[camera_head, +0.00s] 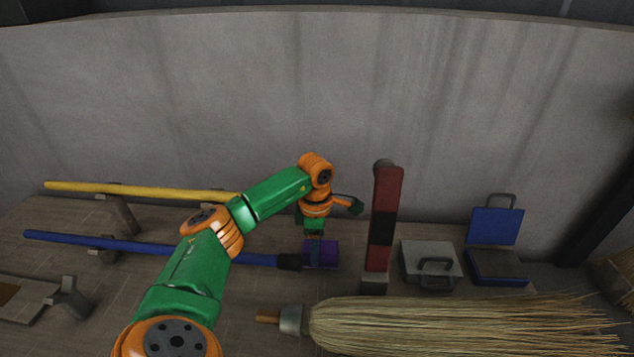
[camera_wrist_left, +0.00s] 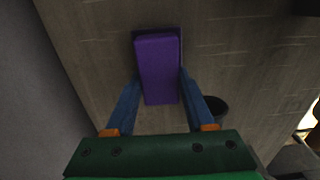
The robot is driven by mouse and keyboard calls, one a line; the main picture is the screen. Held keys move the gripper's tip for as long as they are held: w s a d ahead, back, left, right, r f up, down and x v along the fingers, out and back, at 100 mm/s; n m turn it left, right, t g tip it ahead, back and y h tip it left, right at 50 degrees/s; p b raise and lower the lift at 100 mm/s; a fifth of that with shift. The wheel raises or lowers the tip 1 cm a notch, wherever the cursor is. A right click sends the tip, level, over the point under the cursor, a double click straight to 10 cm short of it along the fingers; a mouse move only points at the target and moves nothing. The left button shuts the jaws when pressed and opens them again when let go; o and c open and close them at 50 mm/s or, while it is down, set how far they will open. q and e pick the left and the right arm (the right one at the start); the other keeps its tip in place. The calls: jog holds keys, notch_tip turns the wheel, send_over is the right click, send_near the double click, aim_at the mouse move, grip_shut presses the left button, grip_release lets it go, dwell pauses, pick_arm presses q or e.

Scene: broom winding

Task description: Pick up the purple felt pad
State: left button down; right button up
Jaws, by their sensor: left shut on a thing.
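The purple felt pad (camera_head: 326,252) is a small block over the wooden bench, just right of the blue pole's dark end. My left gripper (camera_head: 314,246) points down at it, and my wrist partly covers it from above. In the left wrist view the purple felt pad (camera_wrist_left: 158,66) sits between the two blue fingers of my left gripper (camera_wrist_left: 159,82), which are shut on its sides. A thin dark edge shows around its far end. I cannot tell whether it touches the bench. My right gripper is not in view.
A blue pole (camera_head: 150,246) and a yellow pole (camera_head: 150,190) lie on supports at left. A red and black upright (camera_head: 384,220) stands close right. Beyond it are a grey box (camera_head: 430,260) and an open blue case (camera_head: 495,226). A straw broom (camera_head: 450,325) lies in front.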

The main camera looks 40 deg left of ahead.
pick_arm(q)
notch_tip(320, 180, up, 9)
jog(key=shift+w+r, duration=0.1)
notch_tip(320, 180, up, 8)
jog(key=p, duration=0.4)
jog(key=c, duration=0.8)
grip_release()
jog(key=c, duration=0.6)
jog(key=shift+c, duration=0.2)
